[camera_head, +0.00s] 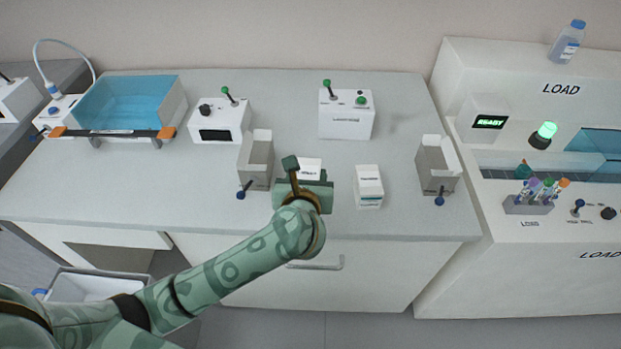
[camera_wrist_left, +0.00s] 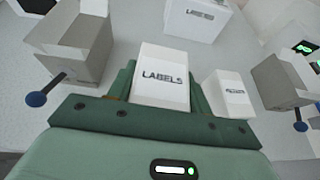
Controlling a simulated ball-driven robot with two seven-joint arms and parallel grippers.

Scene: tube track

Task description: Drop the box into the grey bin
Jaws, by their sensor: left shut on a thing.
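A small white box marked LABELS (camera_wrist_left: 162,78) sits between the green fingers of my left gripper (camera_wrist_left: 160,90) in the left wrist view. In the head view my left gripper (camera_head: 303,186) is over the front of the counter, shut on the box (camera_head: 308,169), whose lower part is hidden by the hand. A light grey bin (camera_head: 95,287) stands low on the floor at the lower left, partly covered by my left arm. My right gripper does not show.
A second white box (camera_head: 368,186) stands just right of the gripper. Two grey open holders with blue knobs (camera_head: 257,162) (camera_head: 437,166) flank them. White lever units (camera_head: 346,112) (camera_head: 220,120) and a blue tank (camera_head: 130,102) stand behind. The counter's front edge is close.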

